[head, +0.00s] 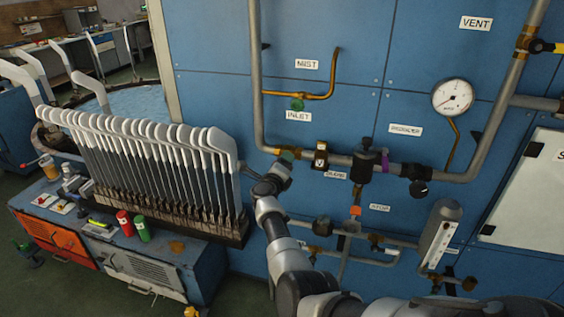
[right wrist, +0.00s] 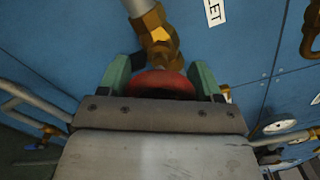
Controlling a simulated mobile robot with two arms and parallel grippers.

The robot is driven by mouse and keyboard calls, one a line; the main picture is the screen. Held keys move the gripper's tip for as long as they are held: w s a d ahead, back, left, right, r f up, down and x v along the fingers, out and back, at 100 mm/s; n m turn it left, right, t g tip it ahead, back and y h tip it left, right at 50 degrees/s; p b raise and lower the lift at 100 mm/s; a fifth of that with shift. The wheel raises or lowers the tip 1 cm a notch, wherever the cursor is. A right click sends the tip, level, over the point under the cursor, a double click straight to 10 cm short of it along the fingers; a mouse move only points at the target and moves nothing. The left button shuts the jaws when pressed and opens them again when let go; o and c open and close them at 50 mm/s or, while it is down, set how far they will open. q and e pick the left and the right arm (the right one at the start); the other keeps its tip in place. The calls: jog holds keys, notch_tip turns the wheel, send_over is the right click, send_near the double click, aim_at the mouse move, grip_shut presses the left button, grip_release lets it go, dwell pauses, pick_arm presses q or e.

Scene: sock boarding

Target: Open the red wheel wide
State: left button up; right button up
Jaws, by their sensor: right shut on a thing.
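The red wheel (right wrist: 162,84) shows in the right wrist view, seated below a brass fitting (right wrist: 158,40) on a grey pipe. My right gripper (right wrist: 163,82) is shut on the wheel, with one green fingertip on each side of it. In the head view my right gripper (head: 283,160) reaches up to the left end of the horizontal pipe, below the INLET label (head: 299,115). The wheel is hidden behind the gripper there. My left gripper is in neither view.
A rack of white sock forms (head: 160,130) stands close to the left of my right gripper. A pressure gauge (head: 452,97), a dark regulator (head: 366,160) and a sight glass (head: 438,235) sit to the right on the blue panel. Pipes cross near my right arm.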

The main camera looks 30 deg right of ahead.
jog(key=n+p, duration=0.3)
jog(key=n, duration=0.7)
jog(key=shift+f+p, duration=0.1)
jog(key=shift+p, duration=0.2)
jog(key=n+p, duration=0.1)
jog(key=n, duration=0.3)
jog(key=shift+n, duration=0.3)
jog(key=n+p, duration=0.1)
jog(key=n, duration=0.3)
jog(key=shift+f+n, duration=0.1)
jog(key=shift+n, duration=0.2)
jog(key=n+p, duration=0.1)
jog(key=n, duration=0.4)
jog(key=shift+s, duration=0.1)
jog(key=n, duration=1)
jog(key=shift+d+p, duration=0.1)
jog(key=shift+p, duration=0.25)
jog(key=n, duration=0.5)
jog(key=shift+s, duration=0.1)
jog(key=shift+n, duration=0.3)
